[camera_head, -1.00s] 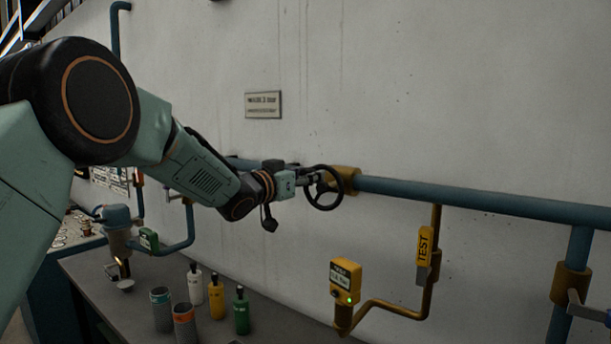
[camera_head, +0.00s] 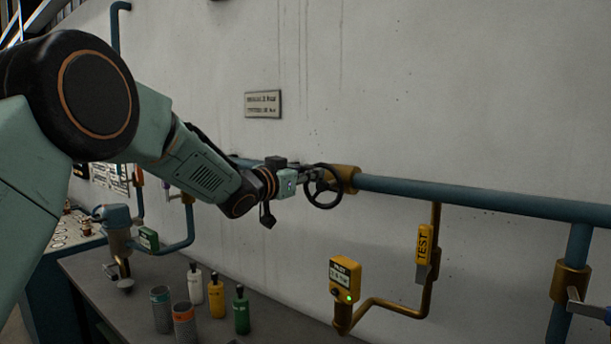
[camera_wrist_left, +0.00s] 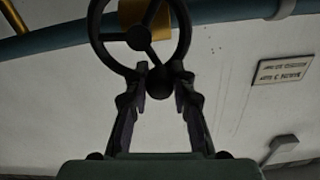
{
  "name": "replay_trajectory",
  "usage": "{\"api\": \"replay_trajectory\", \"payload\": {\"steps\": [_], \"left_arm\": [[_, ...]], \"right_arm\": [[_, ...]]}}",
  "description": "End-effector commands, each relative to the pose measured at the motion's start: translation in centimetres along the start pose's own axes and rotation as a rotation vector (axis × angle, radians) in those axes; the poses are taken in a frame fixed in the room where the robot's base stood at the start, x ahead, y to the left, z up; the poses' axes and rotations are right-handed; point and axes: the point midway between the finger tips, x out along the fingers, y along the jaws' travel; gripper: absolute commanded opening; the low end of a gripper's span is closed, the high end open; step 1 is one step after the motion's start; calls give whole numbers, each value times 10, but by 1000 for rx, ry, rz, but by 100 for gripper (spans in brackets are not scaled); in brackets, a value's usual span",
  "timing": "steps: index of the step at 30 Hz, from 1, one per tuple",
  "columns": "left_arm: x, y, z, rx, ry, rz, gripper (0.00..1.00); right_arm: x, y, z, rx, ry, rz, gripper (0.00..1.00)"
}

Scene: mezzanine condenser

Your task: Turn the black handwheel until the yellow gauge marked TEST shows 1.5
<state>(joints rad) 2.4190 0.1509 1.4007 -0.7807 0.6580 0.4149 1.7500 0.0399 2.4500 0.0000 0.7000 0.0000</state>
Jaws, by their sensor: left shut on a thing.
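The black handwheel (camera_head: 325,204) sits on a brass fitting on the blue wall pipe. In the left wrist view the wheel (camera_wrist_left: 186,38) shows its spokes and a dark round knob at its near rim. My left gripper (camera_head: 313,181) reaches the wheel from the left. In the wrist view its fingers (camera_wrist_left: 158,86) are shut on the knob of the handwheel. A yellow gauge box (camera_head: 343,278) with a small display and a green light stands below right; its digits are too small to read surely. A yellow TEST tag (camera_head: 423,245) hangs by the brass pipe. My right gripper is not in view.
The blue pipe (camera_head: 450,195) runs right along the wall. A wall plate (camera_head: 263,104) is above. A lever valve (camera_head: 588,310) is at the far right.

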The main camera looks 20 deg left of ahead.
Motion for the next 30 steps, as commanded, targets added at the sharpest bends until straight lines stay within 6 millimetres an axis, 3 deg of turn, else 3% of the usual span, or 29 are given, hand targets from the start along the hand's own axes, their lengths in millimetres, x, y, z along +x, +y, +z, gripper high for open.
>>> {"api": "replay_trajectory", "payload": {"steps": [30], "left_arm": [[0, 35, -4, 881, 7, -2, 0]], "right_arm": [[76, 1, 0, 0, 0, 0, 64]]}}
